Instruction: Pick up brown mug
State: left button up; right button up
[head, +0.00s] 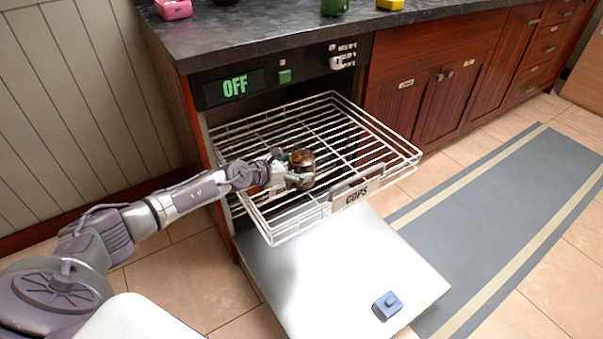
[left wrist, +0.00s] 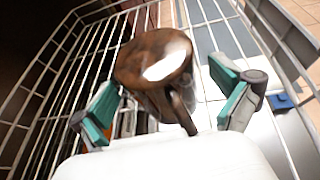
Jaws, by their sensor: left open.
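The brown mug (head: 302,159) sits in the white wire rack (head: 405,158), which is pulled out of the open appliance and carries a label reading "COPS" or similar. My left gripper (head: 292,172) is at the mug in the head view. In the left wrist view the mug (left wrist: 153,65) stands between the two teal-padded fingers of my left gripper (left wrist: 165,108), with a visible gap on both sides. The fingers are open. The mug's handle points toward the wrist camera. My right gripper does not show.
The appliance door (head: 320,265) is folded down, with a blue block (head: 387,305) on it. The dark countertop (head: 250,30) above holds a pink object (head: 173,9), a green cup (head: 335,6) and a yellow object (head: 390,4). A grey mat (head: 510,210) lies on the floor at right.

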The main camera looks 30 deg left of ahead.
pick_arm(q)
jog(key=shift+x, duration=0.95)
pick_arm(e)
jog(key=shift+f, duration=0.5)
pick_arm(q)
jog(key=shift+c, duration=0.2)
